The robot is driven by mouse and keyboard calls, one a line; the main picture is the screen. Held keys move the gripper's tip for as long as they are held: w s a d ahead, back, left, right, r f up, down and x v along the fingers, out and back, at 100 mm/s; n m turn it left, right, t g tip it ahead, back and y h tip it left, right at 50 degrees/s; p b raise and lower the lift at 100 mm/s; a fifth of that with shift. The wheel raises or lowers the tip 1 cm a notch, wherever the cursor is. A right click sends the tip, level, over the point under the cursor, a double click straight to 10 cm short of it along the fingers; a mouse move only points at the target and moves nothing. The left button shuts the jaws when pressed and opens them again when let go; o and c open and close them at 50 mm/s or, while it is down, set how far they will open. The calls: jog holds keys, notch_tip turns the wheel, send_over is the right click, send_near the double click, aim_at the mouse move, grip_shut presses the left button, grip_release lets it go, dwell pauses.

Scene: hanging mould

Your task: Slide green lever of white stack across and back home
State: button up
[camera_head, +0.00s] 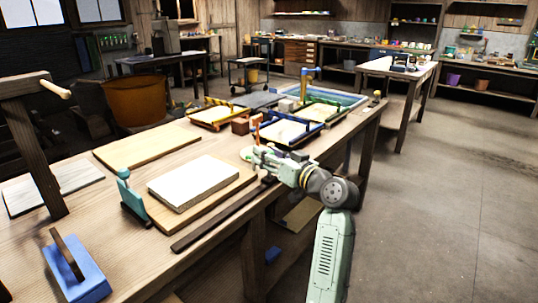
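The white stack (194,181) lies on a wooden board on the long workbench, left of my arm. A teal-green lever (131,197) stands upright at the left end of that board, with a small knob at its top. My gripper (251,156) is over the bench's right side, right of the white stack and well apart from the green lever. It points left. Its fingers are small and overlap the things behind, so I cannot tell whether they are open or shut.
A blue block with an upright handle (78,270) sits at the front left. A wooden post frame (35,150) with a peg rises at the left. A dark strip (222,217) lies along the bench's front edge. Framed trays (288,133) stand further back. Floor at right is clear.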

grip_shut()
dwell(0.4)
